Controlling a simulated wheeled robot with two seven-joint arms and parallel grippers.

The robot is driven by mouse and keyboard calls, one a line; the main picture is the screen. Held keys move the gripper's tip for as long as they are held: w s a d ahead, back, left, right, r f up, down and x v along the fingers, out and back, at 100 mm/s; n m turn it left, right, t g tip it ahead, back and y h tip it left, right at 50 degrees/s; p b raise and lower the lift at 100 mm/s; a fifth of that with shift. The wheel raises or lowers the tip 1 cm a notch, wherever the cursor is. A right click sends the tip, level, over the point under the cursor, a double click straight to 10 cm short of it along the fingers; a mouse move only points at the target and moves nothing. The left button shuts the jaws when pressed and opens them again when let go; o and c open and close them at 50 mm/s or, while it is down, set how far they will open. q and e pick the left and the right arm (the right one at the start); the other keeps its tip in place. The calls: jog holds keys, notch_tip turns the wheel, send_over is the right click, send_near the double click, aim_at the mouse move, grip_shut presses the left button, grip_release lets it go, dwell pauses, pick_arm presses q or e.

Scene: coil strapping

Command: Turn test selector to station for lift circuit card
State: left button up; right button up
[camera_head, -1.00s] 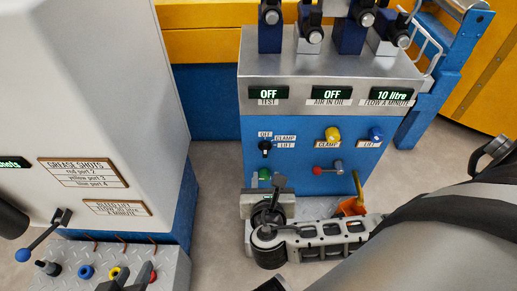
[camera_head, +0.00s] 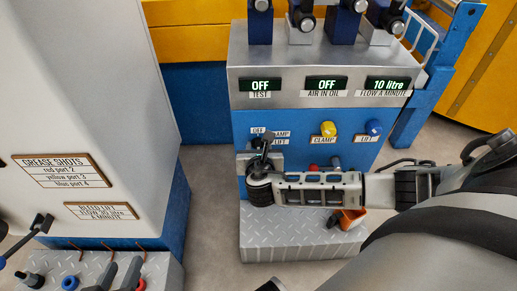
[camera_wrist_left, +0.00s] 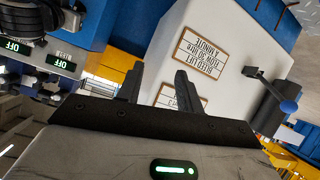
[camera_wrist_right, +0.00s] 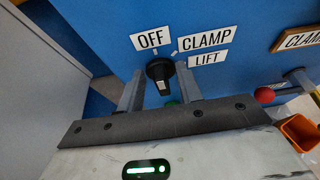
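The test selector is a black rotary knob (camera_wrist_right: 160,72) on the blue panel, in the right wrist view. White labels OFF (camera_wrist_right: 150,38), CLAMP (camera_wrist_right: 206,38) and LIFT (camera_wrist_right: 207,59) sit above and to its right. My right gripper (camera_wrist_right: 160,90) is open, with a finger on each side of the knob; contact cannot be told. In the head view my right gripper (camera_head: 262,150) covers the selector. The test display (camera_head: 260,85) reads OFF. My left gripper (camera_wrist_left: 158,82) is open and empty, near the white cabinet; its fingers show at the bottom of the head view (camera_head: 118,278).
Yellow (camera_head: 328,129) and blue (camera_head: 374,127) knobs are right of the selector, with a red-knobbed lever (camera_wrist_right: 265,95) below. The white cabinet (camera_head: 80,80) stands left. Floor between is clear.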

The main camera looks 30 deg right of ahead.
grip_shut()
